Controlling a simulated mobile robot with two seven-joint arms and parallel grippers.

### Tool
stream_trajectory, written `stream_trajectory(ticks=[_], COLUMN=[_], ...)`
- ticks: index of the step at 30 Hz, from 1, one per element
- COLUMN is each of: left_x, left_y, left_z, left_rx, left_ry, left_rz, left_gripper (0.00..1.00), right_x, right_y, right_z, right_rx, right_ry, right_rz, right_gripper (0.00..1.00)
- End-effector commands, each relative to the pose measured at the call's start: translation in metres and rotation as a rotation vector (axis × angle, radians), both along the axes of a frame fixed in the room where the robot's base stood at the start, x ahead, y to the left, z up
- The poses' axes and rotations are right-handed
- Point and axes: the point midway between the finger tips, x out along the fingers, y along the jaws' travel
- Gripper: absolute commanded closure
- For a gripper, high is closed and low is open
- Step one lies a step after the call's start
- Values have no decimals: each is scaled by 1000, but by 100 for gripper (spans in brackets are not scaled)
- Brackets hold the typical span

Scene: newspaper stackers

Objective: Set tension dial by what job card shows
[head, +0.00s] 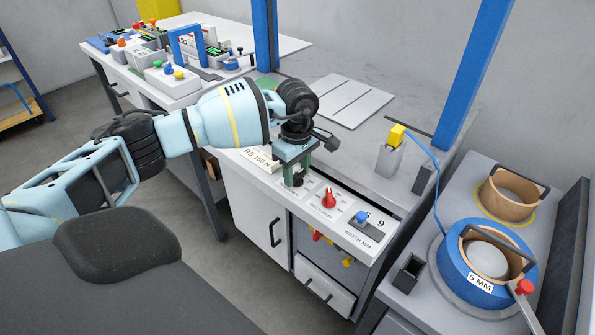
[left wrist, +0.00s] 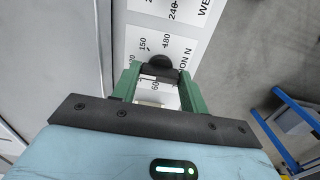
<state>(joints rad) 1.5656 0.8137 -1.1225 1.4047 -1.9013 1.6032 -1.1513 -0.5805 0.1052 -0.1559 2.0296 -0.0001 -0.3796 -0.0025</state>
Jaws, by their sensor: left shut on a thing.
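My left gripper (head: 297,180) points down at the front control panel of the machine. In the left wrist view its green fingers (left wrist: 157,80) are shut on the black tension dial (left wrist: 160,64). Numbers including 150, 180 and 60 stand around the dial, with part of a label ending "ON N". The exact pointer direction is not clear. The job card (head: 257,158), a pale card reading about "150 N", stands left of the gripper in the head view. In the head view the gripper hides most of the dial. My right gripper is not in view.
Right of the gripper are a red knob (head: 328,197) and a blue-knobbed width slider (head: 362,217). A blue strap reel (head: 466,270) marked 5 MM stands at the right. A blue upright post (head: 474,70) rises behind the panel. Another bench (head: 175,83) with controls stands behind the arm.

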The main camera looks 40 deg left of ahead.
Motion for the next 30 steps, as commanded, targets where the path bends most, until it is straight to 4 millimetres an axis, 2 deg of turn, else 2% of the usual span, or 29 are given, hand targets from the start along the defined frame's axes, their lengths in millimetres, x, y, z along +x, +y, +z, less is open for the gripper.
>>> stream_trajectory(ticks=[18, 30], left_x=[0, 0], left_y=[0, -1], left_z=[0, 0], left_rx=[0, -1], left_ry=[-2, -2], left_rz=[-551, -741], left_gripper=[79, 79], right_x=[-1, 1], right_y=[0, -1], right_z=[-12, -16], right_rx=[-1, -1], right_ry=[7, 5], right_rz=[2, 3], right_gripper=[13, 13])
